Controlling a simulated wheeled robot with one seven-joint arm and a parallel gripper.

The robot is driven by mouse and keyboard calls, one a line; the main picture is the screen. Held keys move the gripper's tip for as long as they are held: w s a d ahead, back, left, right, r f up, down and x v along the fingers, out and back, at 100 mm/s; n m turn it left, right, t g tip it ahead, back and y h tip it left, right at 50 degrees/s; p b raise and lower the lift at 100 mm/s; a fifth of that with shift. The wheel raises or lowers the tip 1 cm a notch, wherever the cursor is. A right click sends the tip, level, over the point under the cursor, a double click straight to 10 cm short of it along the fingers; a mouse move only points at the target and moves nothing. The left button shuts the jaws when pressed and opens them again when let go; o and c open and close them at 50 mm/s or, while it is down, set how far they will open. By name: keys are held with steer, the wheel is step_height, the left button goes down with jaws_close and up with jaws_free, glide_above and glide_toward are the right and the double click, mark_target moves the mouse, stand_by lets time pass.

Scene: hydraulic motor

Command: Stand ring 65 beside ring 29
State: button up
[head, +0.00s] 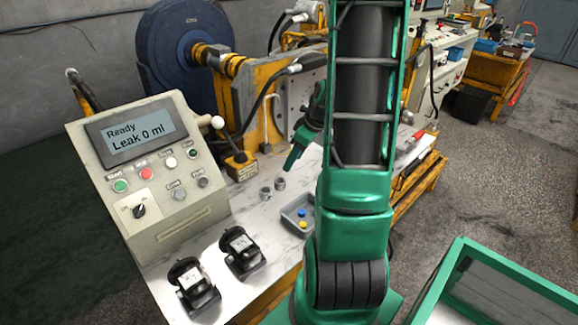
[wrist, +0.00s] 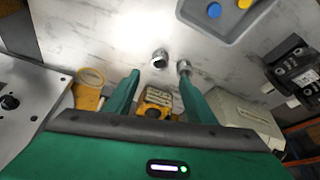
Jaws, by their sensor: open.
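Two small metal rings stand close together on the white marbled bench top, one on the left (head: 265,193) and one on the right (head: 280,183) in the head view. In the wrist view, one ring (wrist: 159,59) lies beyond and between my fingertips. The other ring (wrist: 183,66) is at the tip of the right finger, which seems to cover part of it. I cannot read any numbers, so I cannot tell which is 65 or 29. My gripper (wrist: 158,76) is open and empty; in the head view it (head: 292,163) points down above the bench behind the rings.
A grey tray (head: 286,217) with blue and yellow pieces lies near the rings. A control panel (head: 150,165) reading "Leak 0 ml" stands left, with two black devices (head: 243,252) in front. A yellow-based lever (head: 240,165) and the machine stand behind the rings.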

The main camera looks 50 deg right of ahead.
steer(key=s+a+r+m+g, duration=0.2)
steer(key=s+a+r+m, duration=0.2)
steer(key=s+a+r, duration=0.2)
steer(key=s+a+r+m+g+h, duration=0.1)
steer(key=s+a+r+m, duration=0.4)
steer(key=s+a, duration=0.5)
steer(key=s+g, duration=0.1)
steer(key=s, duration=0.2)
steer(key=shift+s+a+r, duration=0.2)
steer(key=shift+s+r, duration=0.15)
steer(key=shift+s, duration=0.05)
